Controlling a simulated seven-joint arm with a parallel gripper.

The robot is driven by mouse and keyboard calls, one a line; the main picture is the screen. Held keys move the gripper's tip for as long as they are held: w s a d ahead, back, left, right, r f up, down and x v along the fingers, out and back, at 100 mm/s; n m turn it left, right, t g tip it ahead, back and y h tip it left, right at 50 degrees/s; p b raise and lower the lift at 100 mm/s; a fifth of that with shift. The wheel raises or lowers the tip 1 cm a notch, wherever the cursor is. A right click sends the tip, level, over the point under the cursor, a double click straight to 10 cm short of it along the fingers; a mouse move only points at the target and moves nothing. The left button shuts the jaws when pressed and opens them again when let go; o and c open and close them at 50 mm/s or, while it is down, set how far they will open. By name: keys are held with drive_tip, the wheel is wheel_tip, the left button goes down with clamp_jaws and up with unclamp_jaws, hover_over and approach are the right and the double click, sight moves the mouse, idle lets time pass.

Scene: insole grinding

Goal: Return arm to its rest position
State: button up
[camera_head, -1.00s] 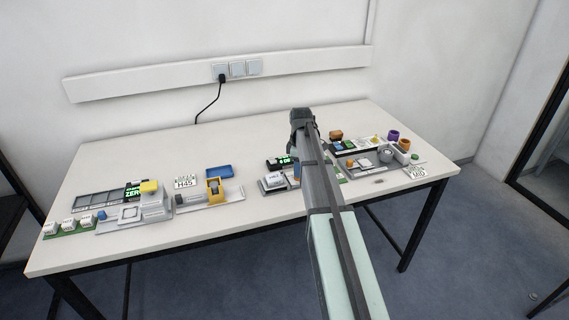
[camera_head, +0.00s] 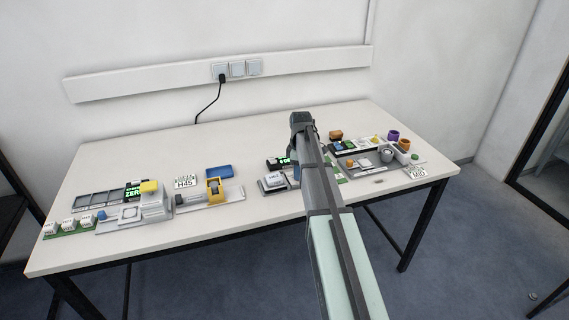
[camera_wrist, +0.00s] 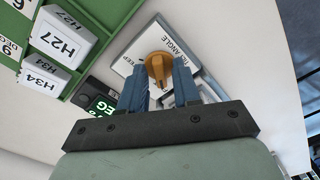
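My gripper (camera_wrist: 162,88) shows in the wrist view with its two blue fingers apart and nothing visibly held between them. Beyond the fingertips is an orange knob (camera_wrist: 158,65) on a white plate (camera_wrist: 137,45) lettered with "ANGLE". The knob lines up with the gap; I cannot tell how far away it is. In the head view my arm reaches over the right-middle of the table (camera_head: 240,140), and my gripper is mostly hidden behind it.
White blocks marked H27 (camera_wrist: 62,38) and H34 (camera_wrist: 45,73) sit in a green tray (camera_wrist: 108,10). A black display (camera_wrist: 103,103) is beside the plate. Devices stand on the table's left, near a yellow block (camera_head: 149,186), and right, near a purple cup (camera_head: 393,136). The table's back is clear.

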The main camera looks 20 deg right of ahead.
clamp_jaws()
drive_tip(key=m, duration=1)
drive_tip(key=shift+m, duration=0.4)
unclamp_jaws()
drive_tip(key=shift+r, duration=3.55)
